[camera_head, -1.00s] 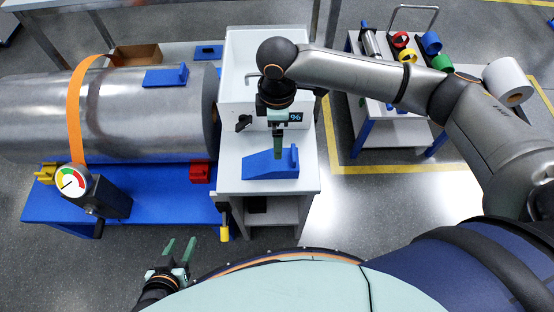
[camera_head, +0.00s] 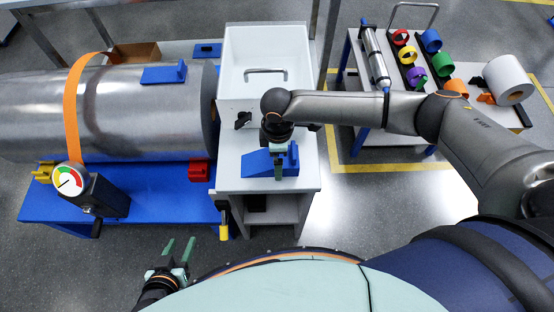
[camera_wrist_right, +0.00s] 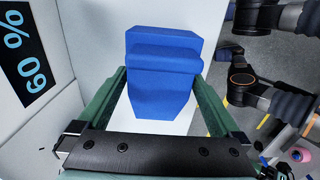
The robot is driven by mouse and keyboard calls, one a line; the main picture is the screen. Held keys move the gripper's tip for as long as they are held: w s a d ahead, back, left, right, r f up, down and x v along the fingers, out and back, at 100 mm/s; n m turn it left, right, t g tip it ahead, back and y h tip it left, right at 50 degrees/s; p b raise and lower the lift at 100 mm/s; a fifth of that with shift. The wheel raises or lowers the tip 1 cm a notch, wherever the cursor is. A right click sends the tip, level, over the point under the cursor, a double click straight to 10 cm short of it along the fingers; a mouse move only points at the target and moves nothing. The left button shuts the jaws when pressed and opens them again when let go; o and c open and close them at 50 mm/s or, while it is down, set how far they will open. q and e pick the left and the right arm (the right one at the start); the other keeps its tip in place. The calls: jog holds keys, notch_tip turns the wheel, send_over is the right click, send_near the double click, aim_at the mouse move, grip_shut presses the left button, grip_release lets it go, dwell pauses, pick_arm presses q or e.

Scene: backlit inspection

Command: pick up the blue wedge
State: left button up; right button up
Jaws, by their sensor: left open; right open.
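The blue wedge (camera_head: 257,163) lies on the white bench top (camera_head: 240,184), its sloped end to the left and its upright tab to the right. My right gripper (camera_head: 278,174) is over the tab end from above and hides part of the wedge. In the right wrist view the wedge (camera_wrist_right: 163,70) sits between the two open green fingers of this gripper (camera_wrist_right: 160,82), with a gap near the fingertips. I cannot tell whether either finger touches it. My left gripper (camera_head: 179,246) is open and empty, low in the head view, away from the wedge.
A white cabinet (camera_head: 250,45) with a handle stands behind the wedge. Left is a large metal cylinder (camera_head: 140,115) with a similar blue piece (camera_head: 165,73) on top, and a dial gauge (camera_head: 68,180). A trolley (camera_head: 350,80) with coloured rolls stands at right.

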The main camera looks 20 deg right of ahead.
jog(key=c, duration=1.4)
jog(key=shift+r, duration=0.1)
jog(key=shift+c, duration=0.2)
